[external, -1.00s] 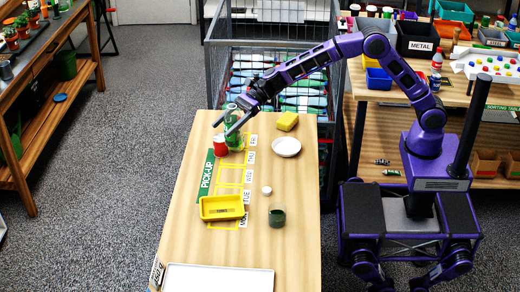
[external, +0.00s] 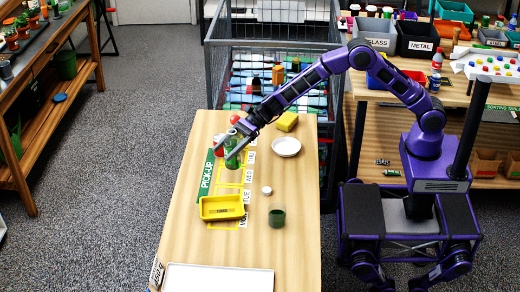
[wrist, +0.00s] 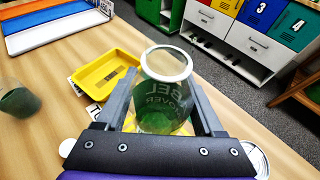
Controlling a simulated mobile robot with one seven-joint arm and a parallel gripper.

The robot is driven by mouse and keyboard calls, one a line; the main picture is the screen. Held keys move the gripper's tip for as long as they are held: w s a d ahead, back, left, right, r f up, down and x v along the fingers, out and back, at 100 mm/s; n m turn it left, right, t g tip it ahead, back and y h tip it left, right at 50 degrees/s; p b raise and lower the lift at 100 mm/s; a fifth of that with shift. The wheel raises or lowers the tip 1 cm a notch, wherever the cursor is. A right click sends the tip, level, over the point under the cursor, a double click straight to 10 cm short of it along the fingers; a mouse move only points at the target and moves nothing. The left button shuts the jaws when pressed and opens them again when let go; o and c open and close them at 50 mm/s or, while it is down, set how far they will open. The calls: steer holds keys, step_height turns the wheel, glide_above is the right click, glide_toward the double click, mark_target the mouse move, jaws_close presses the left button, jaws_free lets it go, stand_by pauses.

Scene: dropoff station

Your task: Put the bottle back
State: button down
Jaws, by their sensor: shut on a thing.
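A green, see-through bottle (external: 232,158) is held between the fingers of my gripper (external: 238,138) near the far left part of the table (external: 190,240). In the wrist view the bottle (wrist: 165,90) stands between both fingers of my gripper (wrist: 163,112), with a pale rim facing up and lettering on its side. A red can (external: 218,148) is partly hidden just left of the bottle. Another red thing (external: 234,119) shows behind my gripper. I cannot tell whether the bottle's base touches the table.
Nearer on the table are a yellow tray (external: 222,216), a dark green jar (external: 277,217) and a small white lid (external: 267,190). A white tray (external: 218,279) is at the front edge. A wire cage (external: 270,60) stands behind.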

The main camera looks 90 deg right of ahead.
mark_target(228, 168)
steer(key=shift+f, duration=2.15)
steer(key=shift+f+b, duration=0.2)
steer(key=shift+b, duration=0.25)
jaws_free()
steer(key=shift+r, duration=0.2)
steer(key=shift+s+d+r, duration=0.1)
steer(key=shift+s+d, duration=0.05)
steer(key=shift+d, duration=0.05)
steer(key=v, duration=1.1)
steer(key=shift+s+p, duration=0.3)
